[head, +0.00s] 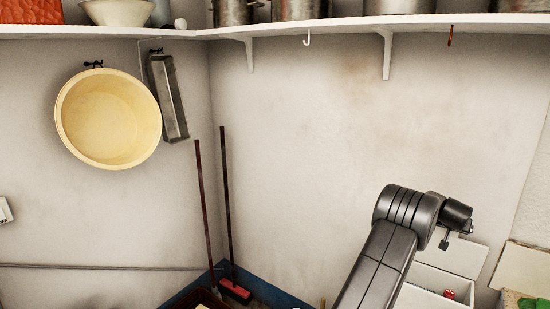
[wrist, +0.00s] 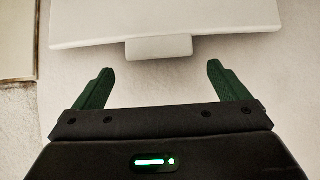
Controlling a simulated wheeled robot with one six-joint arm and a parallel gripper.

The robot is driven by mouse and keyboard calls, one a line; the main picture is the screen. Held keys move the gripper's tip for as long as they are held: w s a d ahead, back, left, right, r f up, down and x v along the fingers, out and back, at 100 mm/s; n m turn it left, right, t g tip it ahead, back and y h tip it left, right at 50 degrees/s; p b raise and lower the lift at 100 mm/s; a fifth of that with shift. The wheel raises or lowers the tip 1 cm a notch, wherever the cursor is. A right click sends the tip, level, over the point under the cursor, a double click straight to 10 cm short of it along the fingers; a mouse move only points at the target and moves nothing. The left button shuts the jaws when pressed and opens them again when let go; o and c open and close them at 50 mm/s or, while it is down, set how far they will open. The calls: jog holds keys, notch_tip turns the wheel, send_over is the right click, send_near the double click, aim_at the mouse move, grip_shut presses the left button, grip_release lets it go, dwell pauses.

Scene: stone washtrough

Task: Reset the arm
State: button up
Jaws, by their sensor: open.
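My gripper shows in the wrist view (wrist: 155,85), with its two green fingers spread apart and nothing between them. Beyond the fingertips is a pale flat panel with a small tab (wrist: 158,48) on its lower edge. In the head view my dark grey arm rises from the bottom right and bends at a rounded joint. The fingers cannot be made out in the head view.
A white box (head: 425,298) with a raised lid (head: 462,257) stands behind my arm. A yellow basin (head: 108,118) and a metal trough (head: 168,98) hang on the left wall. A shelf (head: 330,28) with pots runs above. Two broom handles (head: 227,190) lean in the corner.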

jog(key=shift+x, duration=1.35)
jog(key=shift+s, duration=0.1)
